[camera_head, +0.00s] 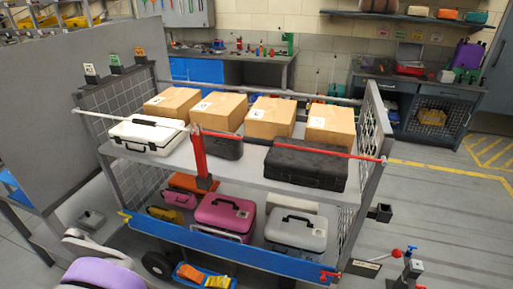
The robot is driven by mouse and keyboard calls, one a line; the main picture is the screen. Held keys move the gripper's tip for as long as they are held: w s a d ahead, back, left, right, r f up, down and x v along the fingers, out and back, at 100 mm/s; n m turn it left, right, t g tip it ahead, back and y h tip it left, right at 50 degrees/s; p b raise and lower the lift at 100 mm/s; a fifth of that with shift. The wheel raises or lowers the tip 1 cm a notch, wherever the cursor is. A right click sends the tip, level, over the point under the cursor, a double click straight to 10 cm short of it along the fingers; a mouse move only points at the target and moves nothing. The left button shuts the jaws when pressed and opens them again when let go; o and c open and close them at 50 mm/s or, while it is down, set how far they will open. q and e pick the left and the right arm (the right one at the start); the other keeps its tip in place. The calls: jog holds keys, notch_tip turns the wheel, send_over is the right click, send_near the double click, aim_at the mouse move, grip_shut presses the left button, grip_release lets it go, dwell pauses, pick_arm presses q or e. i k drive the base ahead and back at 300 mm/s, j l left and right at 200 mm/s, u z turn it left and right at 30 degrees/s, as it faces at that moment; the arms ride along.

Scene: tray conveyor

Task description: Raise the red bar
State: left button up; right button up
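A thin red bar (292,144) runs across the front of the upper shelf. It spans from a thick red upright post (199,152) near the shelf's middle to the right end frame and slopes slightly down to the right. A thin white bar (130,121) runs from the same post to the left. The red bar passes in front of a black case (306,168) and the cardboard boxes. I see no gripper fingers. A white and purple rounded part at the lower left looks like part of my own body.
The rack (115,165) holds several cardboard boxes and cases on its upper shelf. A pink case (225,213) and a grey case (296,229) stand below, behind a blue front rail (230,245). A grey partition (60,110) is at left. Floor at right is mostly clear.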

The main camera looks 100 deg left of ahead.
aim_at(248, 139)
jog(key=u, duration=3.05)
